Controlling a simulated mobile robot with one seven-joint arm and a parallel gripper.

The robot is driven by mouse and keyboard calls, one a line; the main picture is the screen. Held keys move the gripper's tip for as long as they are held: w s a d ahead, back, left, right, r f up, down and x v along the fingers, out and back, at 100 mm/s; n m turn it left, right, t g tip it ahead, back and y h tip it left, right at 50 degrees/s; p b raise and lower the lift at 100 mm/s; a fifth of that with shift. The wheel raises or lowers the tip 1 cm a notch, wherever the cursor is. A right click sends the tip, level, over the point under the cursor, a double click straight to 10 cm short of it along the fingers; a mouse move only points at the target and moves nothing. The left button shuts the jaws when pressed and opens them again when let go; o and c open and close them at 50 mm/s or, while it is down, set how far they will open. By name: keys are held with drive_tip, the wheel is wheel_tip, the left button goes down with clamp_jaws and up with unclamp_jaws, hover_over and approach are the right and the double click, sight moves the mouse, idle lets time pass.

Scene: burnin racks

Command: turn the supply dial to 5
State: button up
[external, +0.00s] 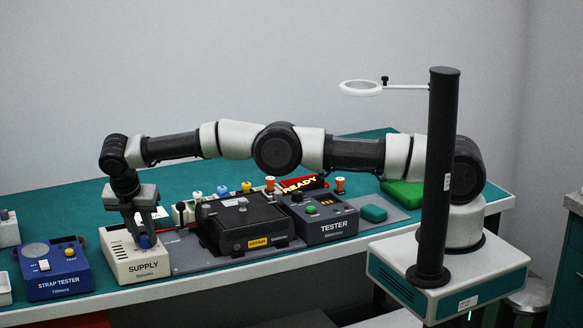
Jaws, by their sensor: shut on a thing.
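The supply box (143,267) is a cream unit labelled SUPPLY at the front of the bench, left of the middle. The dial's pointer and number marks are too small to read.
Left of the supply box stands a blue strap tester (55,277). To the right are a black case with a yellow REPAIR label (268,242) and a dark tester (330,224). A red READY sign (300,184) and several coloured knobs stand behind.

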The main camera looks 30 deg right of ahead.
drive_tip(key=o, duration=1)
drive_tip(key=shift+s+a+r+p, duration=0.15)
drive_tip(key=shift+r+p, duration=0.8)
drive_tip(key=shift+r, duration=0.7)
drive_tip(key=shift+s+a+r+p, duration=0.1)
drive_tip(key=shift+s+r+p, duration=0.1)
drive_tip(key=shift+r+p, duration=1.05)
drive_tip(key=shift+s+a+r+p, duration=0.15)
drive_tip(key=shift+r+p, duration=0.45)
drive_tip(key=shift+r, duration=1.4)
drive_tip(key=shift+d, duration=0.1)
